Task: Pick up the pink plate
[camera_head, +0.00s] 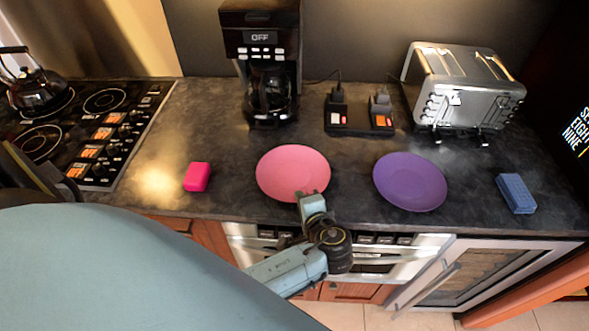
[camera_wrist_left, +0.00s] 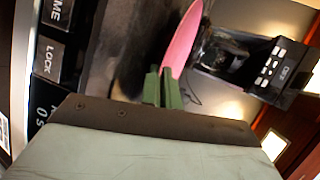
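The pink plate (camera_head: 292,172) lies roughly flat at the front middle of the dark counter. I cannot tell whether it touches the counter. My left gripper (camera_head: 306,196) is at the plate's near rim. In the left wrist view the plate (camera_wrist_left: 184,42) shows nearly edge-on, its near end between the two green fingertips of my left gripper (camera_wrist_left: 162,88). The fingers are close together and look shut on the rim. My right gripper is not in view.
A purple plate (camera_head: 410,182) lies to the right, with a blue block (camera_head: 515,193) beyond it. A pink block (camera_head: 197,177) sits left. A coffee maker (camera_head: 262,62) and toaster (camera_head: 462,88) stand behind. A stove (camera_head: 85,125) is at the left. The counter's front edge is below the plates.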

